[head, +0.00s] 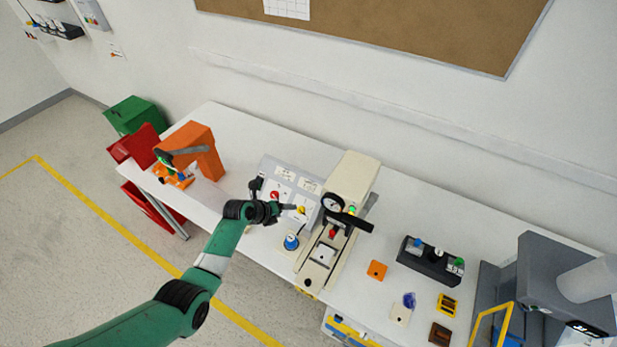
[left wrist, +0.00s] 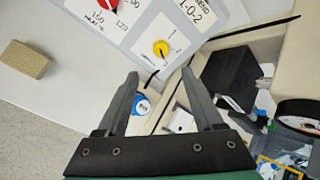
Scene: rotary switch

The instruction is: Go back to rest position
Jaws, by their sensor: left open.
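The light grey rotary switch panel (head: 308,186) stands on the white table, with a red knob (head: 274,195) and a yellow knob (head: 302,210). In the left wrist view, the panel (left wrist: 205,12) is at the top, with the red knob (left wrist: 106,3) cut by the edge and the yellow knob (left wrist: 161,48) just beyond my fingertips. My left gripper (head: 275,196) is in front of the panel; it also shows in the left wrist view (left wrist: 160,76), open with nothing between its fingers. I cannot tell its exact gap to the panel. My right gripper is not in view.
A beige press with a gauge (head: 352,182) stands close right of the panel. A blue-topped piece (head: 291,242) is below my gripper. An orange machine (head: 200,150) is at the left. A black block (head: 430,262) and small parts lie right. Open floor (head: 90,230) is at left.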

